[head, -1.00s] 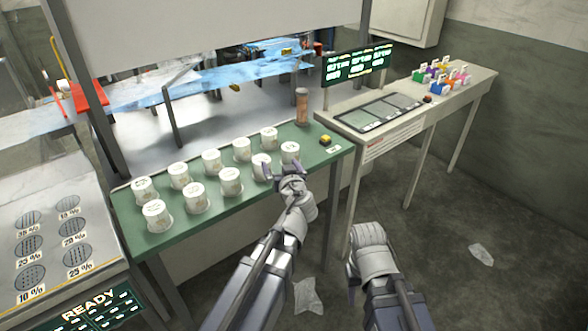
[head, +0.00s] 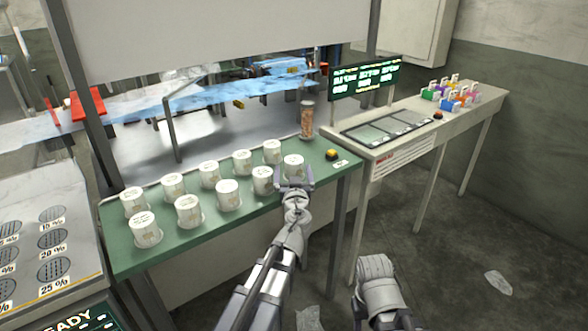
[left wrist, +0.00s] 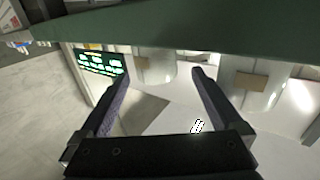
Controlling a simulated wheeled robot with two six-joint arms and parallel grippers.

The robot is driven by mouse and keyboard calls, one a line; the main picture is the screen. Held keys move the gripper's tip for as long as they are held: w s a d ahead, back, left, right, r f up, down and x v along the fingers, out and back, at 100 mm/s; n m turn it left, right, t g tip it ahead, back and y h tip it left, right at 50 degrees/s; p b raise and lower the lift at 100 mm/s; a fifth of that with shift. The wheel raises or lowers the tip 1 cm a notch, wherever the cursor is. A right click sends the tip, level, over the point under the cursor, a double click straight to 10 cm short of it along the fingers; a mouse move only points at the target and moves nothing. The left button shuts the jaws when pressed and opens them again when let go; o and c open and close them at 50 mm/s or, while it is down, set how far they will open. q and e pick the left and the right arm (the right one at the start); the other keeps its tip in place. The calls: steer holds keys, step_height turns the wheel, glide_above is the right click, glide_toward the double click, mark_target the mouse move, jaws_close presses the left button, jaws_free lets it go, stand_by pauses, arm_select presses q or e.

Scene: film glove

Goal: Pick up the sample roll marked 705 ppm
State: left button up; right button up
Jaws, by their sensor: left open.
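Several white sample rolls stand upright in two rows on a green-topped bench. The front row's rightmost roll (head: 293,163) is just beyond my left gripper (head: 294,184), and another front roll (head: 262,181) is to its left. The marks are too small to read, so I cannot tell which roll is 705 ppm. In the left wrist view, my left gripper (left wrist: 163,75) is open and empty, and a pale roll (left wrist: 155,66) shows beyond and between its fingertips. A second roll (left wrist: 250,85) is to the right. My right gripper (head: 375,270) is low, its fingers not discernible.
The green bench (head: 170,257) has a yellow button (head: 332,154) and a brown-filled cylinder (head: 307,120) at its right end. A side table (head: 430,140) holds a panel and coloured tags (head: 455,93). A lit display (head: 365,79) stands behind. A perforated tray (head: 40,215) is left.

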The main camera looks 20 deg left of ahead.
mark_target(294, 161)
arm_select(q)
steer(key=shift+d+x, duration=0.2)
steer(key=shift+x, duration=2.75)
steer(key=c, duration=1.4)
steer(key=shift+c, duration=0.2)
step_height(294, 161, up, 10)
steer(key=p, duration=1)
